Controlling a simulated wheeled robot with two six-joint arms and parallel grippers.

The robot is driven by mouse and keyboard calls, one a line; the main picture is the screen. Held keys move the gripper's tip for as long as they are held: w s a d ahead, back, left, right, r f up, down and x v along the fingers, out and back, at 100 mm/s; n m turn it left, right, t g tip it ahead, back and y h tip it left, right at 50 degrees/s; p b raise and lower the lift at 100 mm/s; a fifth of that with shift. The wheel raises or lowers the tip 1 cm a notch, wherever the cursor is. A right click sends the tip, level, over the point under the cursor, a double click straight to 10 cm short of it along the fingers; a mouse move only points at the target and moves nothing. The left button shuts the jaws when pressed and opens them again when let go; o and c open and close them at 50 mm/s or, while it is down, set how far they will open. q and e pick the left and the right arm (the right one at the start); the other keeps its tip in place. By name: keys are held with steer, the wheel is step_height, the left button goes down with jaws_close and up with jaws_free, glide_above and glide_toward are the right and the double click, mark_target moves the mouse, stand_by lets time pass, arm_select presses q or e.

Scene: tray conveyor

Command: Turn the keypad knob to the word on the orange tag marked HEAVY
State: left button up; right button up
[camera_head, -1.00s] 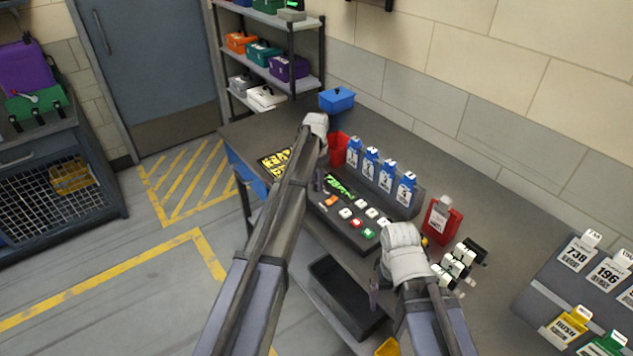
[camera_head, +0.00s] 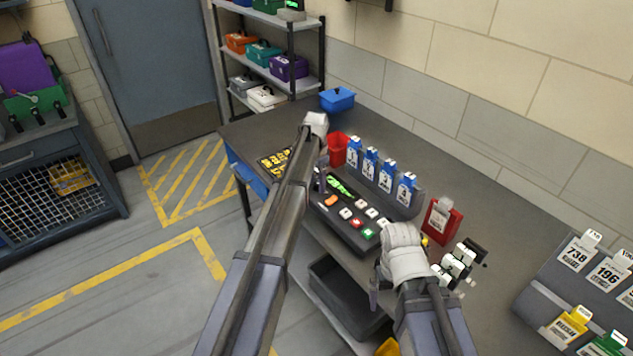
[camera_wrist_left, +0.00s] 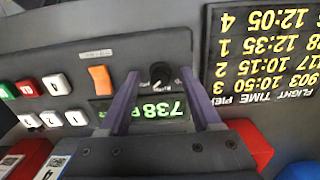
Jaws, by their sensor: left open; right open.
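The keypad is a dark panel (camera_head: 351,232) on the bench, with white, red and green buttons, an orange switch (camera_wrist_left: 100,80) and a lit green display (camera_wrist_left: 160,110) starting with 738. Its black round knob (camera_wrist_left: 161,76) with a white mark shows in the left wrist view. My left gripper (camera_wrist_left: 165,88) is open, its two purple fingers on either side of the knob with gaps. In the head view, my left gripper (camera_head: 322,181) is over the panel and its arm hides the knob. My right gripper (camera_head: 375,287) is open by the bench's front edge. I cannot make out an orange tag marked HEAVY.
A flight board (camera_wrist_left: 262,65) lies beside the knob. A black bin (camera_head: 345,295) sits below.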

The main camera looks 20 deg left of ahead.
mark_target(317, 183)
arm_select(q)
step_height(317, 183, up, 8)
steer(key=p, duration=0.8)
steer(key=shift+f, duration=0.1)
steer(key=s+d+n, duration=0.1)
steer(key=s+d, duration=0.4)
steer(key=s, duration=0.7)
steer(key=s+d+n, duration=0.1)
steer(key=s+d, duration=0.5)
steer(key=s, duration=0.6)
steer(key=s+d+n+y, duration=0.1)
steer(key=s+d, duration=0.4)
steer(key=s, duration=0.7)
steer(key=shift+s+d+n, duration=0.2)
steer(key=shift+s+n, duration=0.15)
steer(key=shift+n, duration=0.15)
